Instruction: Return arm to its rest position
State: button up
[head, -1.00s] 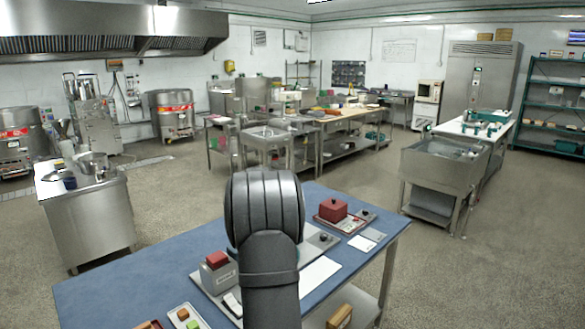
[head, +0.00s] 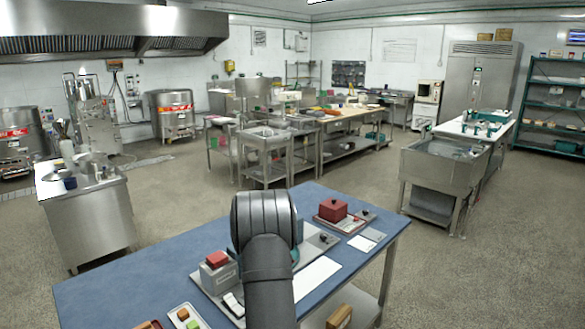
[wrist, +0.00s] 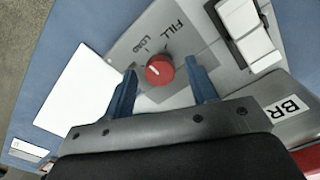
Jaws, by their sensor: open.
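My gripper (wrist: 163,92) shows in the wrist view with its two blue fingers apart and nothing between them but a view down onto a panel. A red knob (wrist: 159,70) with a white mark stands on the grey panel (wrist: 130,48) beyond the fingertips, beside the printed words LOAD and FILL. I cannot tell the exact height of the fingers over the knob. In the head view my dark arm rises over the blue table (head: 130,280) and hides the gripper and the knob.
A grey box with a red top (head: 217,262) and a white rocker switch (wrist: 245,30) are near the knob. A white sheet (head: 316,278) lies right of my arm. A red block (head: 333,210) sits on a tray at the back right. Coloured blocks lie in a white tray (head: 186,318) in front.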

jog(key=m, duration=1)
jog(key=shift+m, duration=0.3)
jog(key=shift+r, duration=1.1)
notch_tip(320, 180, down, 2)
jog(key=shift+f, duration=0.25)
jog(key=shift+r, duration=0.1)
jog(key=n, duration=0.3)
jog(key=shift+n, duration=0.4)
jog(key=n, duration=0.4)
jog(key=shift+n, duration=0.4)
